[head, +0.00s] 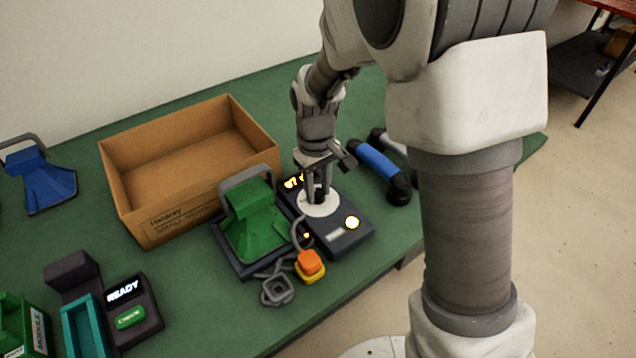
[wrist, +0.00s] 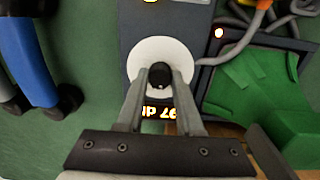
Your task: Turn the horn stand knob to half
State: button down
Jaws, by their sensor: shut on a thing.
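The horn stand's dark control box (head: 345,238) stands on the green table, with a round white dial (head: 318,205) on top. A small black knob (wrist: 158,73) sits at the dial's centre; in the head view my fingers mostly hide it. My gripper (head: 319,192) points down over the dial, its fingers shut on the knob. In the wrist view my gripper (wrist: 158,82) has one finger on each side of the knob. A lit yellow display is partly covered by my fingers, so its reading is unclear. A green horn (head: 252,220) stands beside the box on a dark base.
An open cardboard box (head: 155,205) stands behind left. An orange-and-yellow button (head: 310,265) and a grey cable lie in front of the horn. A blue-and-black handset (head: 377,165) lies to the right. A READY unit (head: 133,308) and a blue horn (head: 45,183) are farther left.

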aim_at(316, 193)
jog(key=shift+m+p, duration=0.4)
jog(key=shift+m, duration=0.9)
jog(key=c, duration=0.5)
grip_release()
jog(key=shift+c, duration=0.2)
jog(key=shift+r, duration=0.1)
notch_tip(316, 193, up, 17)
jog(key=p, duration=0.3)
jog(key=shift+a+r, duration=0.15)
jog(key=shift+a, duration=0.1)
jog(key=shift+s, duration=0.1)
